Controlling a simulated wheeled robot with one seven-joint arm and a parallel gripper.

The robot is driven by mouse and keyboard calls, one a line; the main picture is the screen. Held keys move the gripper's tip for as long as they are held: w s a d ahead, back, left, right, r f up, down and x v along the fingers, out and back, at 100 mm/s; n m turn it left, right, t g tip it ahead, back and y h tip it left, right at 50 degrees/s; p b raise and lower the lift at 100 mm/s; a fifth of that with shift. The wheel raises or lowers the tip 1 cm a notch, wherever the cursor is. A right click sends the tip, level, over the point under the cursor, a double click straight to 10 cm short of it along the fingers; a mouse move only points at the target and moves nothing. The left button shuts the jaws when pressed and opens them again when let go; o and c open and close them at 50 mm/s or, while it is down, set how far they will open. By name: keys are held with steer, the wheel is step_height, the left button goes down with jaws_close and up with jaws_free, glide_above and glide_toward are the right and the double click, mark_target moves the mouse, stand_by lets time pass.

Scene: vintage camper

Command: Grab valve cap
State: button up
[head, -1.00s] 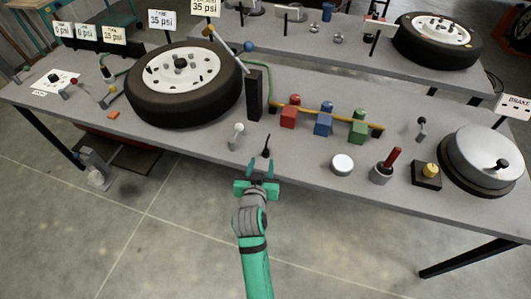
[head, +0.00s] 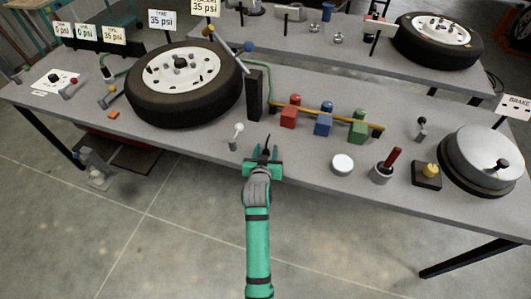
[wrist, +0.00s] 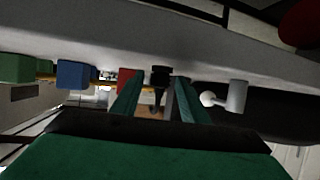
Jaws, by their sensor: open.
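A small black upright piece (head: 266,145) with a thin top stands near the front edge of the workbench. It may be the valve cap on its stem; it is too small to tell. My gripper (head: 263,160) is open at the bench's front edge, its fingers on either side of this piece in the picture. In the wrist view the dark piece (wrist: 160,76) shows between the two green fingers (wrist: 158,98). I cannot tell whether either finger touches it.
A white-knobbed lever (head: 237,132) stands just left of my gripper. Red (head: 289,117), blue (head: 323,124) and green (head: 358,130) blocks sit on a yellow pipe behind, right. A black post (head: 255,93) and a tyre (head: 182,85) stand behind. A white round cap-like disc (head: 342,164) lies right.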

steer(key=shift+c, duration=0.5)
jaws_close()
steer(key=shift+r, duration=0.1)
